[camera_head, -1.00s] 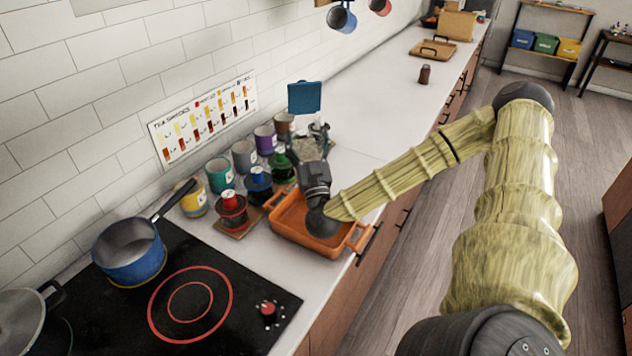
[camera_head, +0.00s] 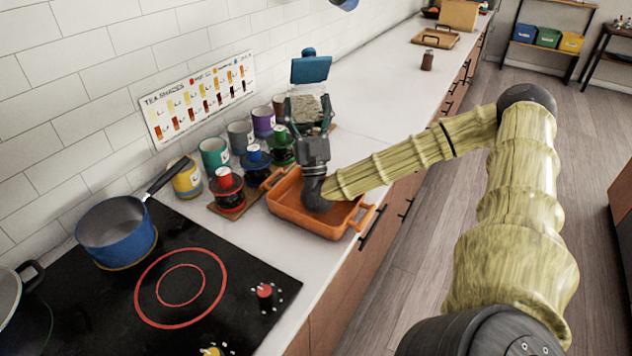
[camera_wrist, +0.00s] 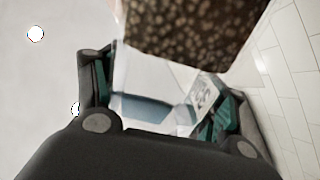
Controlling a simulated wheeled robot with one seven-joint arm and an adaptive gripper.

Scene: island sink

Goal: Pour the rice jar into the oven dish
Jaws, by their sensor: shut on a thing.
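The rice jar (camera_head: 308,112) is a clear jar with pale contents and a blue lid (camera_head: 311,71) at its top. My gripper (camera_head: 309,104) is shut on the jar, with a finger on each side, and holds it roughly upright above the counter, beyond the oven dish in the head view. The orange oven dish (camera_head: 292,213) sits on the counter below my wrist. My arm hides part of its inside. In the wrist view, my gripper's dark fingers (camera_wrist: 165,108) flank clear and bluish surfaces. A dark speckled brown thing fills the top; I cannot tell what it is.
A blue pot (camera_head: 118,235) stands on the black cooktop (camera_head: 150,315). The counter (camera_head: 375,120) beyond the dish is largely clear.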

